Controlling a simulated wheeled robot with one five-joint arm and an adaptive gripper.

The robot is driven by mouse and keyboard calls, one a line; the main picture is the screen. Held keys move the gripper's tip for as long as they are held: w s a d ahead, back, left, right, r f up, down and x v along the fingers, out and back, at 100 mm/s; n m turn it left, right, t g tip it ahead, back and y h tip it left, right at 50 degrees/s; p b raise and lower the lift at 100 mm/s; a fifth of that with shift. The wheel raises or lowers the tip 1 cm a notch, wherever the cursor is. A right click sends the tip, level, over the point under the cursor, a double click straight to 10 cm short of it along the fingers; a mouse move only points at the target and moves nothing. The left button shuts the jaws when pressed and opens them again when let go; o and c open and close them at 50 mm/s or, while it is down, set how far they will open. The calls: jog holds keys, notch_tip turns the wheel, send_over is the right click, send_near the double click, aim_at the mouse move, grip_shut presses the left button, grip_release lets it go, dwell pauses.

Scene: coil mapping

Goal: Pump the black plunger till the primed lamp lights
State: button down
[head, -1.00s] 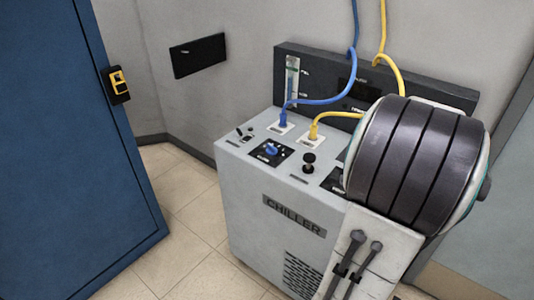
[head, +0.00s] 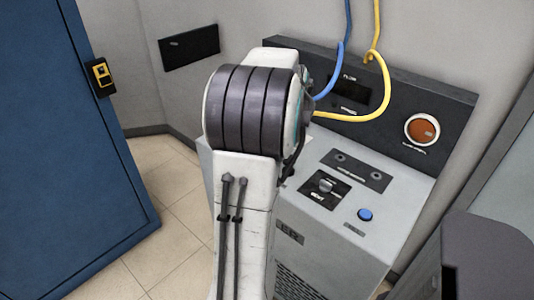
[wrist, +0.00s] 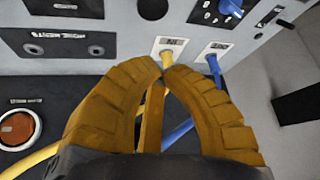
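The black plunger is hidden behind my arm in the head view. In the wrist view, a round black knob that looks like the plunger (wrist: 153,8) is cut by the top edge, beyond my fingertips and apart from them. My gripper (wrist: 166,68) has its orange fingers drawn together at the tips, with nothing evident held. Its tips overlap the yellow plug in the picture; contact cannot be told. A round orange-brown lamp or dial (head: 421,130) is on the chiller's back panel, also in the wrist view (wrist: 17,128). I cannot tell which is the primed lamp.
The grey chiller (head: 320,207) carries a yellow hose (head: 375,95) and a blue hose (head: 338,80), plugged in side by side (wrist: 168,45). A blue door (head: 65,150) stands left.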

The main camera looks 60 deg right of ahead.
jog(key=shift+w+d+r+h, duration=0.65)
jog(key=shift+d+r, duration=0.2)
jog(key=shift+d, duration=0.1)
jog(key=shift+f, duration=0.25)
notch_tip(320, 180, down, 7)
jog(key=b, duration=0.5)
jog(key=shift+f, duration=0.1)
jog(key=shift+f+b, duration=0.6)
jog(key=shift+b, duration=0.15)
